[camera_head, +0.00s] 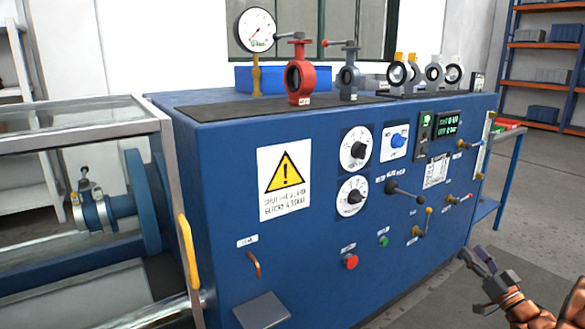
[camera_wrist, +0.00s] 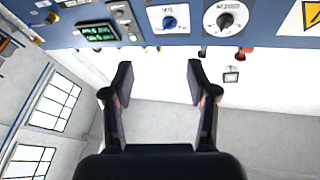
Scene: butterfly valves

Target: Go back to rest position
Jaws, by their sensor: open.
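My gripper (camera_head: 484,264) is at the lower right in the head view, in front of the blue cabinet (camera_head: 220,200) and apart from it. Its two dark fingers are spread with nothing between them. In the wrist view my gripper (camera_wrist: 160,82) also shows open and empty, with pale wall and floor beyond it. The cabinet front (camera_wrist: 265,42) runs along the top of that view, upside down.
The cabinet carries dials, levers and a red button (camera_head: 350,261). On its top stand a red butterfly valve (camera_head: 298,78), a grey valve (camera_head: 348,80) and a pressure gauge (camera_head: 255,30). A glass guard with a yellow handle (camera_head: 188,250) is left.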

